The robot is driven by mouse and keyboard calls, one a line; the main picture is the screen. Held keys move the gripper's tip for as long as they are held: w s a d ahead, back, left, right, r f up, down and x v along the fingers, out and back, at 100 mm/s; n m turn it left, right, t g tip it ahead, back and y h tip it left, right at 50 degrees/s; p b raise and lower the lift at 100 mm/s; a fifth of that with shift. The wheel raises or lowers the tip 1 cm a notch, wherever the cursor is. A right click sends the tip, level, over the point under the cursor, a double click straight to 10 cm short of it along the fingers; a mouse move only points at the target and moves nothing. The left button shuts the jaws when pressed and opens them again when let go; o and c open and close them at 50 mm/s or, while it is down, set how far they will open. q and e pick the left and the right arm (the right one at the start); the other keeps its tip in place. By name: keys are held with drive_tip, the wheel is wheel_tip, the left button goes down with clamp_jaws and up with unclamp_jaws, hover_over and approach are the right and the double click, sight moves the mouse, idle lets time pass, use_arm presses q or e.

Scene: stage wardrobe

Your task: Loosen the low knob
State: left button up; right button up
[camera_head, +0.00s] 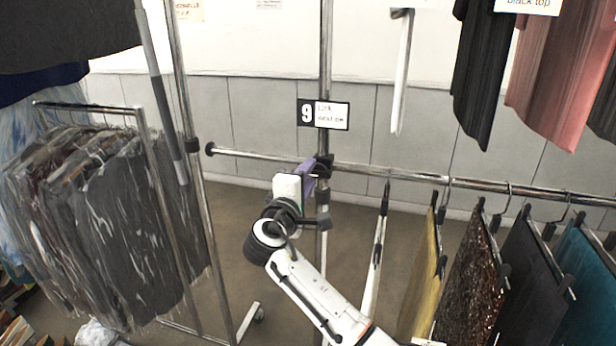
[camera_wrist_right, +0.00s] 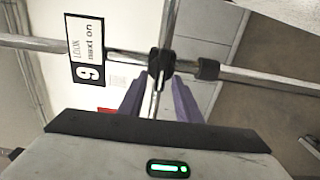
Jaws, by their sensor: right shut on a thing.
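My right gripper (camera_head: 308,173) reaches up to the black clamp (camera_head: 322,168) where the low rail (camera_head: 265,157) crosses the upright post. Its two purple fingers show in the right wrist view (camera_wrist_right: 159,98), one on each side of the clamp (camera_wrist_right: 160,62). The gripper is shut on the dark low knob at this clamp. My left gripper is in neither view.
A sign with a 9 (camera_head: 323,114) hangs on the post above the clamp. A black collar (camera_wrist_right: 208,68) sits lower on the post. Clothes, including a yellow garment (camera_head: 421,275), hang at the right. A rack of dark garments (camera_head: 110,220) stands at the left.

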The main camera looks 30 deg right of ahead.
drive_tip(key=shift+f, duration=0.15)
drive_tip(key=shift+c, duration=0.2)
drive_tip(key=o, duration=1.1)
drive_tip(key=shift+c, duration=0.2)
drive_tip(key=b+v, duration=0.1)
drive_tip(key=v, duration=0.9)
drive_tip(key=shift+s+b, duration=0.2)
drive_tip(key=shift+b, duration=0.2)
drive_tip(key=shift+a, duration=0.1)
